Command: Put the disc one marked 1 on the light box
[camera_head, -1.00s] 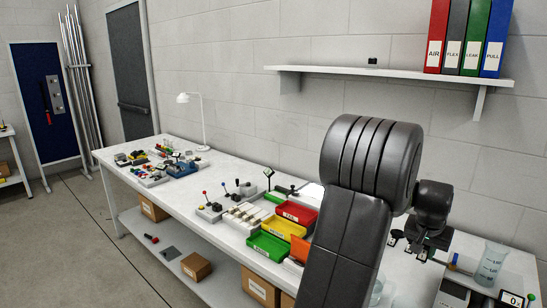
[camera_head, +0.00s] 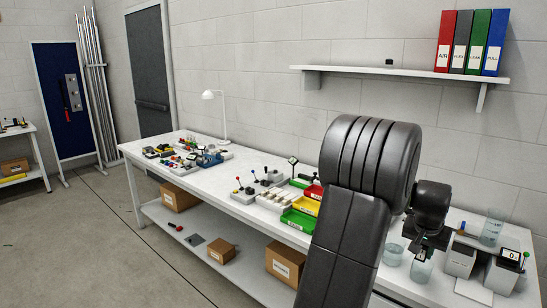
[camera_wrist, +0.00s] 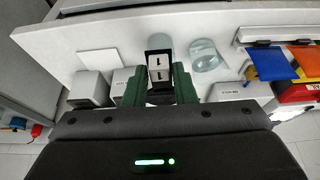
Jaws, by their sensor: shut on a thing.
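My gripper (camera_wrist: 158,88) has green fingers and is shut on a small black piece with a white face (camera_wrist: 159,66). The face carries dark marks that look like a 1, so I take it as the disc marked 1. In the head view my gripper (camera_head: 424,252) hangs over the right part of the bench, and the held piece is not clear there. A flat white square (camera_wrist: 98,62) lies on the bench in the wrist view, apart from the gripper. I cannot tell whether it is the light box. My arm hides part of the bench.
Clear beakers stand near the gripper (camera_wrist: 205,56) and at the back right (camera_head: 492,228). Grey boxes (camera_wrist: 90,88) (camera_head: 459,262) stand close by. Green (camera_head: 299,219) and yellow bins are left of my arm. A shelf with binders (camera_head: 400,72) hangs above.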

